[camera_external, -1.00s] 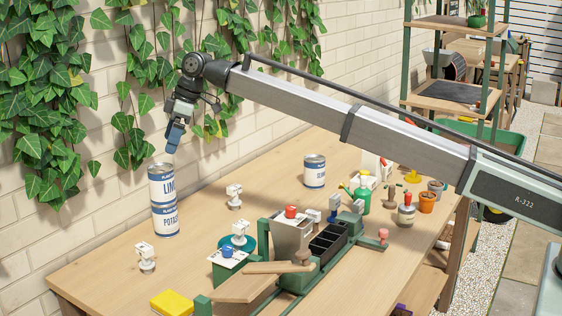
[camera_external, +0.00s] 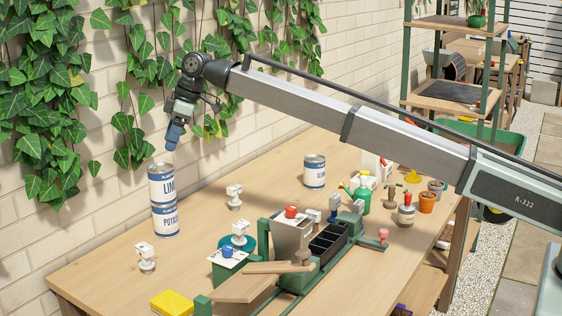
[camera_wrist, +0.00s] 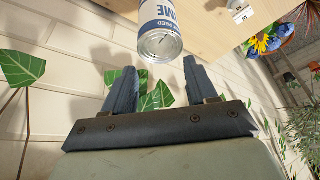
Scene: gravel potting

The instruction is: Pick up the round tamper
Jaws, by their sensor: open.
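My gripper (camera_external: 174,138) hangs above the upper of two stacked white-and-blue cans (camera_external: 162,180) at the left of the bench. It is empty and apart from them. In the wrist view my gripper (camera_wrist: 159,66) has its two blue-grey fingers spread, with the upper can (camera_wrist: 160,35) beyond their tips. I cannot tell for sure which thing is the round tamper. A brown knobbed piece (camera_external: 303,256) stands by the green frame near the front, and another brown knobbed piece (camera_external: 390,192) stands at the right. Both are far from my gripper.
A yellow block (camera_external: 172,303) lies at the front. A brick wall with ivy (camera_external: 60,130) is close behind my gripper.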

